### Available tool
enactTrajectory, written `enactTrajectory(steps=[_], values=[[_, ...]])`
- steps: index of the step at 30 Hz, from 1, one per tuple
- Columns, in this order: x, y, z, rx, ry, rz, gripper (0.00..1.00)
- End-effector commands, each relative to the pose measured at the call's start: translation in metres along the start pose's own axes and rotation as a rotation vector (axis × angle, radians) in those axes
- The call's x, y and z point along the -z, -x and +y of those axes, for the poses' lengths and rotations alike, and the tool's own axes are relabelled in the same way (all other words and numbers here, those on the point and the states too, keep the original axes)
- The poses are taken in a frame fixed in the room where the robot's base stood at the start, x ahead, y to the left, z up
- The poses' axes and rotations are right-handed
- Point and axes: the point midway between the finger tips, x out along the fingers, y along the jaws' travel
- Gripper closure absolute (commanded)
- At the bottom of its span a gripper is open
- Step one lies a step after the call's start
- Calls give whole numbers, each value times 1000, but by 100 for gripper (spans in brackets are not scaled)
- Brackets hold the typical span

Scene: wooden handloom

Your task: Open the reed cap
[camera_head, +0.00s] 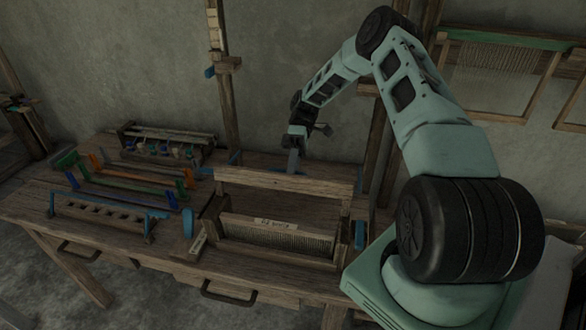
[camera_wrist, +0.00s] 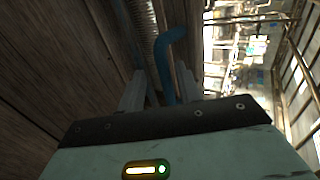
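The reed (camera_head: 275,237), a comb of fine upright slats with a small pale label, stands in a wooden frame at the table's front right. A long wooden bar (camera_head: 285,181), apparently the reed cap, lies above and behind it. My gripper (camera_head: 293,163) points down at the bar's back edge in the head view; its fingertips are hard to make out there. In the wrist view, two grey fingers (camera_wrist: 158,92) stand apart. A bent blue handle (camera_wrist: 168,60) rises between them, nearer the right finger, with a visible gap on the left.
The wooden table (camera_head: 175,262) carries orange, green and blue-ended bars (camera_head: 135,180) at left. A small wooden rack (camera_head: 165,143) stands at the back left. A wall post (camera_head: 225,85) rises behind the table. A wooden frame (camera_head: 500,75) hangs at right.

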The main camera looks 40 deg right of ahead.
Motion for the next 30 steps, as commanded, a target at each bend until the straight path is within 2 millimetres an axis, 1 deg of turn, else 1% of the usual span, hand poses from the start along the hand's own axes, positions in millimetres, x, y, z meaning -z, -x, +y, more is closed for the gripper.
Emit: enactTrajectory(steps=[2, 5, 10, 15, 20, 30], values=[[0, 6, 2, -1, 0, 1, 66], [0, 21, 3, -3, 0, 3, 66], [0, 50, 2, -4, 0, 2, 66], [0, 69, 1, -1, 0, 1, 66], [0, 74, -1, 0, 0, 0, 66], [0, 74, -1, 1, 1, 0, 66]])
